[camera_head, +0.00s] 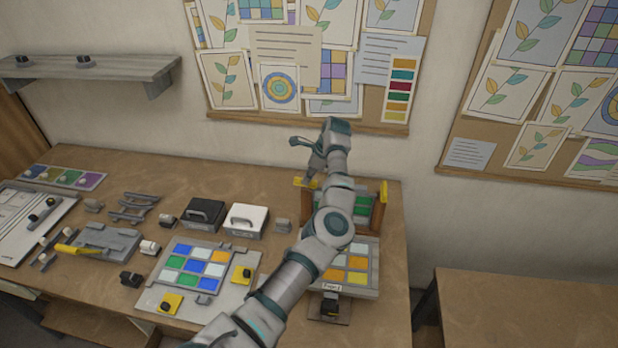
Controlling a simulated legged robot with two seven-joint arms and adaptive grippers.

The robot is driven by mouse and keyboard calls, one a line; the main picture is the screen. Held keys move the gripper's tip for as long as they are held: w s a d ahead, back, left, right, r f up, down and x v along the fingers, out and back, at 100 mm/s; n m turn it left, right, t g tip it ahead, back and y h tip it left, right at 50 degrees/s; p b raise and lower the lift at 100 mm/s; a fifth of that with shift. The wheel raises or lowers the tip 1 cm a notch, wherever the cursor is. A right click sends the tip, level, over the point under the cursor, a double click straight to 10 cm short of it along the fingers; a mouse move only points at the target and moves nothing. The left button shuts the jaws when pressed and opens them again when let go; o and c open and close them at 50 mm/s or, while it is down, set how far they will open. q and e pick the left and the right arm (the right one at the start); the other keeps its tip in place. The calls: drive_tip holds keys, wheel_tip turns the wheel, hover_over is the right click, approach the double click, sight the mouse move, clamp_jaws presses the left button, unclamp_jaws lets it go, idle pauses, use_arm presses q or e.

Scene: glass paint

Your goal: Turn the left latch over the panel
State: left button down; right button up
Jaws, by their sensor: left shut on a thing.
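The panel (361,208), with green panes, stands in a brown wooden holder at the back right of the bench, partly hidden behind my left arm. The left latch (301,183) is yellow and sits at the top of the holder's left post. The right latch (384,190) is yellow and stands upright at the right post. My left gripper (311,171) reaches over the holder from the front, points down, and is shut on the left latch. Its fingertips are small and partly hidden. My right gripper is out of view.
A patterned glass panel (197,265) with yellow clamps lies front centre. Another colored panel (355,262) lies below my arm. A black box (204,214) and a white box (246,219) stand left of the holder. The wall is close behind.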

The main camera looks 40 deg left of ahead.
use_arm(q)
drive_tip(key=shift+f+n, duration=0.2)
drive_tip(key=shift+n, duration=0.4)
drive_tip(key=c, duration=1.3)
unclamp_jaws()
drive_tip(key=shift+a+g, duration=0.1)
drive_tip(key=shift+g, duration=0.2)
drive_tip(key=shift+c, duration=0.2)
drive_tip(key=shift+o, duration=0.7)
drive_tip(key=shift+a, duration=0.2)
wheel_tip(320, 180, up, 9)
drive_tip(key=shift+w, duration=0.15)
drive_tip(key=shift+a+r, duration=0.1)
drive_tip(key=shift+r, duration=0.2)
